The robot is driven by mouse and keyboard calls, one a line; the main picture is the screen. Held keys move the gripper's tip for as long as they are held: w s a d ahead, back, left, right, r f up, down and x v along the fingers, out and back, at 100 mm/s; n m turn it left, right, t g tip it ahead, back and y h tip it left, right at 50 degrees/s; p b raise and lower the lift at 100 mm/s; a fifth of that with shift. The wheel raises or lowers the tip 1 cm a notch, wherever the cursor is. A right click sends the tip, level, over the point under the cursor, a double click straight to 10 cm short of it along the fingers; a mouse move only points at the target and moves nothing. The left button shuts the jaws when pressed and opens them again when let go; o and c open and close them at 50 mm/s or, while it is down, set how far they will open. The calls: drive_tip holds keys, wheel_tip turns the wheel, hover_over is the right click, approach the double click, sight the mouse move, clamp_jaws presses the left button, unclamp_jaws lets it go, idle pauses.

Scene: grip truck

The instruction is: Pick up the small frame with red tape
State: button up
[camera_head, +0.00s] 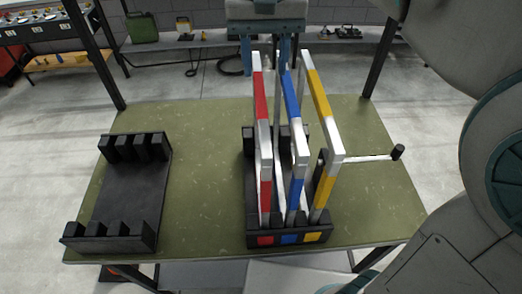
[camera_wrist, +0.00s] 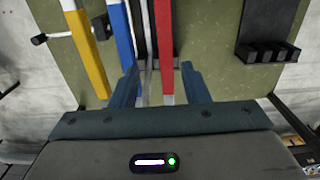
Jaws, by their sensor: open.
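The frame with red tape (camera_head: 260,95) stands upright at the left of a row of three in a black slotted rack (camera_head: 250,228). Its red bar also shows in the wrist view (camera_wrist: 163,40). My gripper (camera_head: 265,70) is at the far end of the frames, with its two blue fingers spread. In the wrist view, the open fingers (camera_wrist: 160,68) straddle the near end of the red-taped frame, and nothing is clamped. The blue-taped frame (camera_head: 292,100) is just beside one finger. Whether a finger touches either frame I cannot tell.
A yellow-taped frame (camera_head: 322,105) stands right of the blue one. A rod with a black knob (camera_head: 398,152) sticks out to the right. An empty black rack (camera_head: 125,195) sits at the left of the green table (camera_head: 205,170), with clear surface between the racks.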

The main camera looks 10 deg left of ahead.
sight(264, 93)
wheel_tip(264, 93, down, 6)
drive_tip(key=shift+r, duration=0.15)
drive_tip(key=f, duration=0.5)
drive_tip(key=shift+s+a, duration=0.1)
drive_tip(key=shift+a, duration=0.3)
drive_tip(key=shift+c, duration=0.3)
clamp_jaws()
idle(0.7)
